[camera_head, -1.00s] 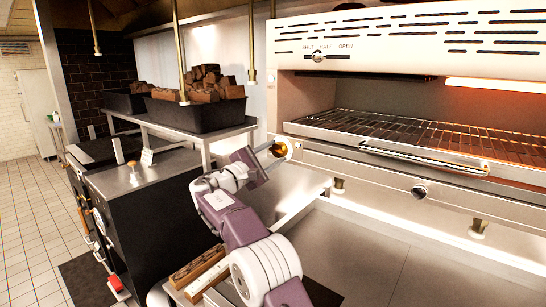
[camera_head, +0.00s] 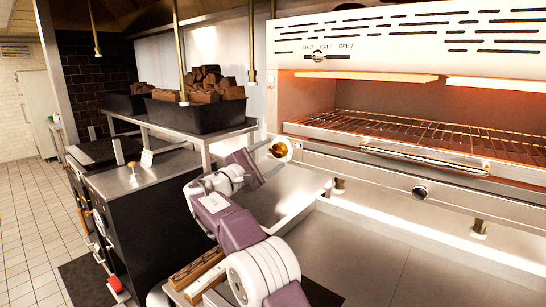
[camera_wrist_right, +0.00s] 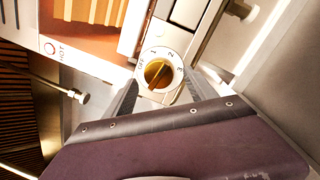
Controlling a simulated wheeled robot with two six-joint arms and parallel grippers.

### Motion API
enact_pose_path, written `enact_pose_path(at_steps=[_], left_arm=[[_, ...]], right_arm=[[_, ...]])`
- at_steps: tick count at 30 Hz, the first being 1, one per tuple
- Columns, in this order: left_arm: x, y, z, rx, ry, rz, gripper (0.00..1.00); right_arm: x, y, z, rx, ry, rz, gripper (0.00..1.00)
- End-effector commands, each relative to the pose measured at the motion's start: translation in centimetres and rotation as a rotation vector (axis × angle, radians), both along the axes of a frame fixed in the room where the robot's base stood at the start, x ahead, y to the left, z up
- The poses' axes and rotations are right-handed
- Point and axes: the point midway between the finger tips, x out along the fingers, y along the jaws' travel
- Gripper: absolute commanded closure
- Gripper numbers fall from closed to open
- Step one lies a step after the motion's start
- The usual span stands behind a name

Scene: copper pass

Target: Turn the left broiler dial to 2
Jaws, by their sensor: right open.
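The left broiler dial (camera_head: 282,149) is a round brass-coloured knob on the broiler's front, at its left end. In the right wrist view the dial (camera_wrist_right: 158,73) has a white ring marked OFF, 1, 2 and 3. Its raised bar slants up to the right and appears to point at 2. My right gripper (camera_head: 270,158) is at the dial, with its fingers apart. In the wrist view the right gripper (camera_wrist_right: 166,92) has one finger on either side below the dial, and a gap shows between fingers and knob. My left gripper is not in view.
The broiler's rack (camera_head: 400,132) is above and right of the dial, under two glowing heating elements (camera_head: 366,77). Another dial (camera_head: 419,192) is farther right. A shelf with black bins of wood (camera_head: 200,112) stands left of my gripper. A steel counter lies below.

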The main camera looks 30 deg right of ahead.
Motion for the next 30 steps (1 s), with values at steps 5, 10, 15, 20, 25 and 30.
enact_pose_path(at_steps=[5, 10, 15, 20, 25, 30], left_arm=[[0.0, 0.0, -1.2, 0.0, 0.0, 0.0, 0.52], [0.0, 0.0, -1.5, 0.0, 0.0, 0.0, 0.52], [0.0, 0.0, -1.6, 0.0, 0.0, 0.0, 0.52], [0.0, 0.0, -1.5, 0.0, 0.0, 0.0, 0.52], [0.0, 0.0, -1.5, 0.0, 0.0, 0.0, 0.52], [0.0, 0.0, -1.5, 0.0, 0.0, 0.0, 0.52]], right_arm=[[-1.4, 3.9, -0.8, 0.0, 0.001, 0.006, 0.35], [-2.4, 6.4, -1.0, 0.001, 0.001, 0.003, 0.35], [-2.7, 7.1, -1.1, 0.0, 0.001, 0.001, 0.35], [-2.7, 7.1, -1.1, 0.0, 0.001, 0.001, 0.35], [-2.7, 7.1, -1.1, 0.0, 0.001, 0.001, 0.35], [-2.7, 7.1, -1.1, 0.0, 0.001, 0.001, 0.35]])
